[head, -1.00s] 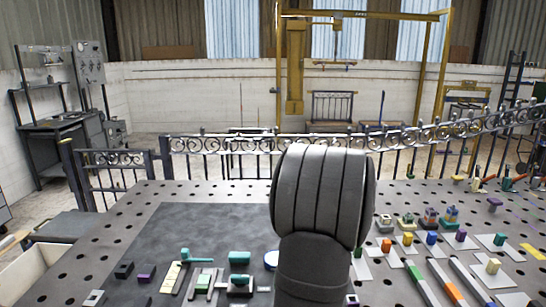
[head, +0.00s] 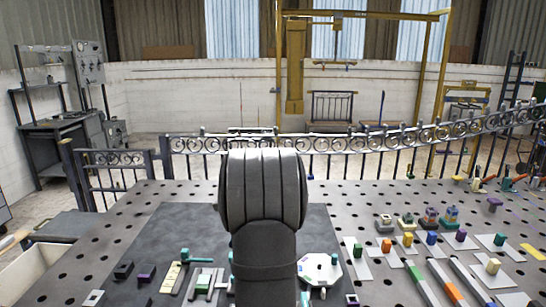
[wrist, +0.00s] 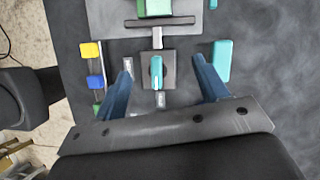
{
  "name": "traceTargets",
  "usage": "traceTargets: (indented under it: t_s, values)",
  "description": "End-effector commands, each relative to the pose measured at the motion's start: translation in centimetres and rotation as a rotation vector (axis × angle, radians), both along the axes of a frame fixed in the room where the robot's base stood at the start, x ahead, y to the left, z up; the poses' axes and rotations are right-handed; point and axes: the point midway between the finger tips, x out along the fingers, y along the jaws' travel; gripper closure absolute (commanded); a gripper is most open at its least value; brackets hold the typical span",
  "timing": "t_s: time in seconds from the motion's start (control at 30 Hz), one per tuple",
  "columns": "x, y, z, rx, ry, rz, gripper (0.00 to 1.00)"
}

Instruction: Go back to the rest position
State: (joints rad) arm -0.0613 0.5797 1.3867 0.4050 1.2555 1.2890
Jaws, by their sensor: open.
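My gripper (wrist: 162,60) is open in the wrist view, its two blue fingers spread apart. A teal handle (wrist: 157,73) on a dark square plate (wrist: 145,58) lies between the fingers in the picture, with gaps on both sides. The fingers do not touch it; their height above it is unclear. A teal block (wrist: 222,62) is right of the right finger. A green block (wrist: 155,8) on a grey plate shows at the top edge. In the head view my arm stands upright in the middle and hides part of the bench; the gripper is hidden there.
The perforated bench (head: 180,192) carries a dark mat (head: 180,228). A white plate (head: 320,268) with small parts is right of my arm. Several coloured blocks on plates fill the right side. A scrollwork railing (head: 350,143) runs behind the bench. Yellow, blue and green blocks (wrist: 94,65) are left in the wrist view.

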Motion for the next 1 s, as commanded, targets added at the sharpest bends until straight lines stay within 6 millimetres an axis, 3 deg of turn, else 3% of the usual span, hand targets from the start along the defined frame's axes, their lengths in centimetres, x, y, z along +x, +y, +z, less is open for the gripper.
traceTargets:
  t_s: [0.4,0.6,0.8,1.0]
  values:
    - [-0.1,8.5,-0.1,0.003,0.001,0.067,0.33]
    - [-0.5,11.7,-0.1,0.003,0.002,0.089,0.33]
    - [-0.7,13.2,-0.1,0.004,0.002,0.1,0.33]
    - [-0.7,13.4,-0.2,0.004,0.002,0.1,0.33]
